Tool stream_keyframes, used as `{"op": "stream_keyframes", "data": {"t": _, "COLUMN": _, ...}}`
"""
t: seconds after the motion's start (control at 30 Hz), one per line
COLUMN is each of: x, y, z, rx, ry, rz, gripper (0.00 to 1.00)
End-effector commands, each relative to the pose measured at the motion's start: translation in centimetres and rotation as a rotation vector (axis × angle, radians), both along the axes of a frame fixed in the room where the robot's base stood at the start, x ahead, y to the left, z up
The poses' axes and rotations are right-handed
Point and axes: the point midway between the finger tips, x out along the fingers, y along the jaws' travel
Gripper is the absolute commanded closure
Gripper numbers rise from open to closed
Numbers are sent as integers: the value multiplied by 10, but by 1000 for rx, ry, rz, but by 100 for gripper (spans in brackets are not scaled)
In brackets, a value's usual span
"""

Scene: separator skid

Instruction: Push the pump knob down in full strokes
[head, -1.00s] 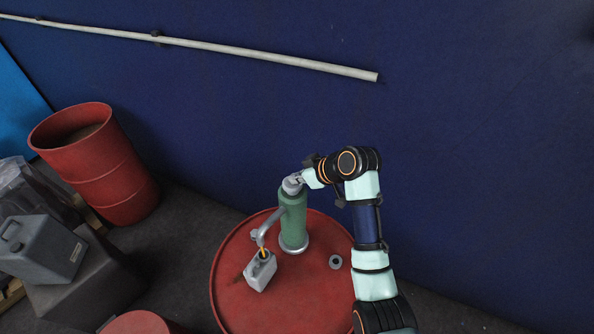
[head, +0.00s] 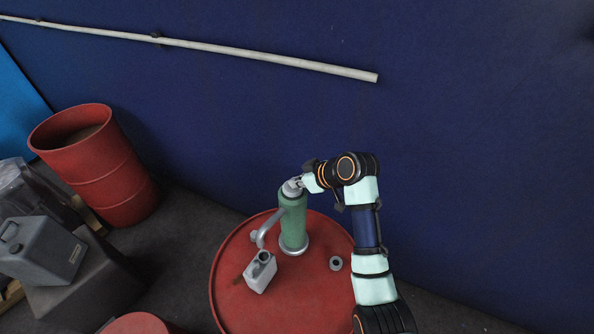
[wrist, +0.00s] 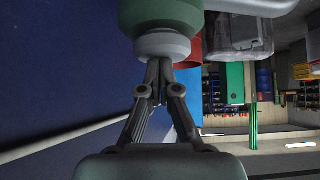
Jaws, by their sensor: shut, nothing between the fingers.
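The green hand pump (head: 294,225) stands upright on a red drum (head: 300,305). Its grey knob (head: 291,189) is at the top, partly hidden by my gripper (head: 299,182). In the wrist view the grey knob (wrist: 162,45) sits against the green pump body (wrist: 160,12), with little gap showing. My gripper (wrist: 160,63) is shut and empty, its fingertips at the knob and seemingly touching it. No liquid stream shows at the spout.
A small grey ring-like cap (head: 336,263) lies on the drum's right side. An open red drum (head: 110,165) and grey jerrycan (head: 40,250) stand at left. A pale pipe (head: 260,57) runs along the blue wall behind.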

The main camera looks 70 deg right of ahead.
Motion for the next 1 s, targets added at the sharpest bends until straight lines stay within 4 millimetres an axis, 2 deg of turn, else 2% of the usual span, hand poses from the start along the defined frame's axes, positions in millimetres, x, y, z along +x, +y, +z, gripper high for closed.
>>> {"op": "stream_keyframes", "data": {"t": 0.07, "x": -1, "y": 2, "z": 5, "rx": 11, "ry": 12, "rz": 1, "gripper": 100}}
{"op": "stream_keyframes", "data": {"t": 0.23, "x": 3, "y": 3, "z": 50, "rx": 3, "ry": 4, "rz": 8, "gripper": 100}}
{"op": "stream_keyframes", "data": {"t": 0.3, "x": -10, "y": 5, "z": 50, "rx": -2, "ry": -1, "rz": 6, "gripper": 100}}
{"op": "stream_keyframes", "data": {"t": 0.6, "x": -54, "y": 15, "z": 98, "rx": -3, "ry": -3, "rz": 6, "gripper": 100}}
{"op": "stream_keyframes", "data": {"t": 0.8, "x": -65, "y": 18, "z": 110, "rx": -3, "ry": -2, "rz": 8, "gripper": 100}}
{"op": "stream_keyframes", "data": {"t": 1.0, "x": -65, "y": 18, "z": 111, "rx": -2, "ry": -3, "rz": 8, "gripper": 100}}
